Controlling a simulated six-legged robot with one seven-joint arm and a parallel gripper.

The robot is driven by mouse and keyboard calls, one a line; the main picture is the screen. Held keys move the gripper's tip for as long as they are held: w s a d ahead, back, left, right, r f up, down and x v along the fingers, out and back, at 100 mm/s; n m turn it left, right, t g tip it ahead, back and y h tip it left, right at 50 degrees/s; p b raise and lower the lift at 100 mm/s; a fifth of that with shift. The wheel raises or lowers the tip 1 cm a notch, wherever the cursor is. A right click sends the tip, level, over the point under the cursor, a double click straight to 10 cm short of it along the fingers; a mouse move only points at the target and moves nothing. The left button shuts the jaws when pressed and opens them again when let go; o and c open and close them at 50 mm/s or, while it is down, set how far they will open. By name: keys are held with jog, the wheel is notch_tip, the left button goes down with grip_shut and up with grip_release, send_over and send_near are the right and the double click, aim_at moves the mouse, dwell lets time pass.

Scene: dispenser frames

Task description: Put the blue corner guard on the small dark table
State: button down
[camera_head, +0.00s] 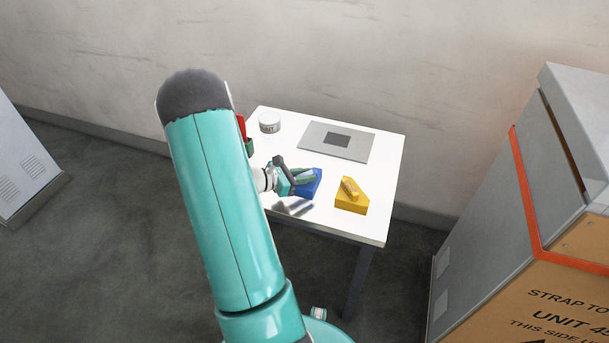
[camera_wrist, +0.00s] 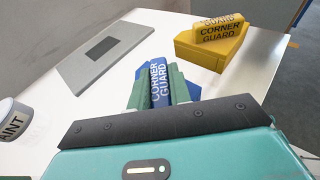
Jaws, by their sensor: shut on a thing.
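The blue corner guard (camera_head: 310,187) is at the middle of the white-topped table (camera_head: 375,222). My gripper (camera_head: 303,176) is shut on its raised, lettered part. In the wrist view the green fingers stand on both sides of the blue corner guard (camera_wrist: 159,84), with its lettering between them. The fingers and palm hide its lower part, so I cannot tell whether it touches the table. A shadow lies on the tabletop below my gripper. No separate small dark table shows; the white-topped table has dark legs.
A yellow corner guard (camera_head: 352,200) sits to the right of the blue one. A grey plate with a dark square (camera_head: 318,139) and a paint tin (camera_head: 270,122) are behind. Red and green things (camera_head: 247,146) are partly hidden by my arm.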

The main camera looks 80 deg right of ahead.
jog(key=c, duration=1.7)
grip_release()
jog(key=shift+f, duration=0.15)
jog(key=o, duration=0.4)
jog(key=shift+w+r, duration=0.1)
jog(key=shift+r, duration=0.15)
jog(key=v, duration=1.1)
jog(key=shift+w+a, duration=0.2)
jog(key=shift+a, duration=0.05)
jog(key=shift+r, duration=0.15)
